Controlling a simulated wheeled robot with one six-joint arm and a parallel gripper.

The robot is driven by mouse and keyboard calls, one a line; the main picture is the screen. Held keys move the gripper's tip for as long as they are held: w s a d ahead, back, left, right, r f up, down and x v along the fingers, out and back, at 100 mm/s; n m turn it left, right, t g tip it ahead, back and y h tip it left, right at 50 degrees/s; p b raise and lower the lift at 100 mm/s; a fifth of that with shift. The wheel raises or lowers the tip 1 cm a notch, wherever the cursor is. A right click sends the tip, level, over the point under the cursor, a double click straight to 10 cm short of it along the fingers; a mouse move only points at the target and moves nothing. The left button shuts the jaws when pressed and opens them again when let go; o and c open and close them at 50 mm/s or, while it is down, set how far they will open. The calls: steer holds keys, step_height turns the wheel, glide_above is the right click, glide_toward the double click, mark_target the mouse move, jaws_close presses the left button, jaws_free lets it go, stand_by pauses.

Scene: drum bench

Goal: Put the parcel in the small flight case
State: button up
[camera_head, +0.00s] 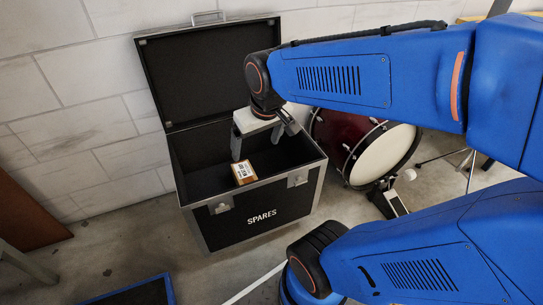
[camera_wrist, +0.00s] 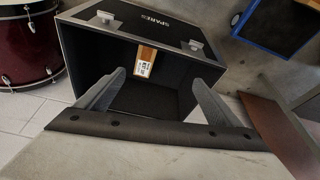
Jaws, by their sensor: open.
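The parcel (camera_head: 244,172) is a small brown box with a white label, inside the open black flight case (camera_head: 262,219) marked SPARES, close to its front wall. In the wrist view the parcel (camera_wrist: 145,60) shows against the inner wall of the case (camera_wrist: 140,28), beyond the fingers. I cannot tell whether it rests on the case floor. My gripper (camera_head: 255,147) reaches into the case opening. The lid (camera_head: 208,65) stands open at the back.
A dark red bass drum (camera_head: 365,150) with a pedal (camera_head: 397,200) stands right of the case. A blue-edged dark panel (camera_head: 135,292) lies on the floor in front. A brown board (camera_head: 25,217) leans at the left. The white wall is close behind the lid.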

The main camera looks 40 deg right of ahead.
steer(key=s+a+r+t, duration=0.1)
steer(key=s+r, duration=0.1)
steer(key=s, duration=0.6)
steer(key=shift+s+r, duration=0.15)
steer(key=shift+r, duration=0.05)
stand_by(0.9)
